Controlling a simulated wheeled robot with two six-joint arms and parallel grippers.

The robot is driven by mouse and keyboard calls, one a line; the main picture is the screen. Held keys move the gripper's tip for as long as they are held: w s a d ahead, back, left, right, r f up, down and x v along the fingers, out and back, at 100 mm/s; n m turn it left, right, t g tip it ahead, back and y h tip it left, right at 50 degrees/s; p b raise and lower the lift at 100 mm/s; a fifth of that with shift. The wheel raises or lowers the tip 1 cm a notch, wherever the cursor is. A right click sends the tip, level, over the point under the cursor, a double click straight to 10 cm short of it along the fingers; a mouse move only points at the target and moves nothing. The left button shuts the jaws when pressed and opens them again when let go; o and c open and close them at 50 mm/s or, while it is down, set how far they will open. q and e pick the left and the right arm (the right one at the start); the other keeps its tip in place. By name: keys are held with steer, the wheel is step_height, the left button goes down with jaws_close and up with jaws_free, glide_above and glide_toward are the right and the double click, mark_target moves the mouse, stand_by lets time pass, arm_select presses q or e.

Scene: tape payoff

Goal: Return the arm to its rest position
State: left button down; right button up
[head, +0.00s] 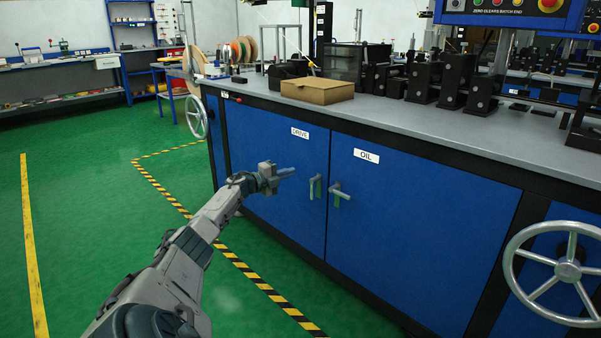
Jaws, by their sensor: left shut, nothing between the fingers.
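My left arm comes in from the lower left and reaches toward the front of the blue machine cabinet (260,150). My left gripper (286,172) is shut and empty. In the picture it lies over the door labelled DRIVE, to the left of that door's handle (315,186). A gap shows between the fingertips and the handle. The OIL door (400,230) has its own handle (339,194). Both doors look closed. My right gripper is not in view.
A cardboard box (317,92) and several black machine parts stand on the grey top. A handwheel (566,270) juts out at the lower right, another (196,117) at the cabinet's left end. Yellow-black tape (258,280) marks the green floor, which is open at left.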

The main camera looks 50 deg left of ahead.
arm_select(q)
steer(key=s+a, duration=0.2)
steer(key=s, duration=0.1)
steer(key=shift+s+a+r, duration=0.1)
steer(key=shift+a+r, duration=0.05)
steer(key=shift+a, duration=0.05)
steer(key=shift+d, duration=0.1)
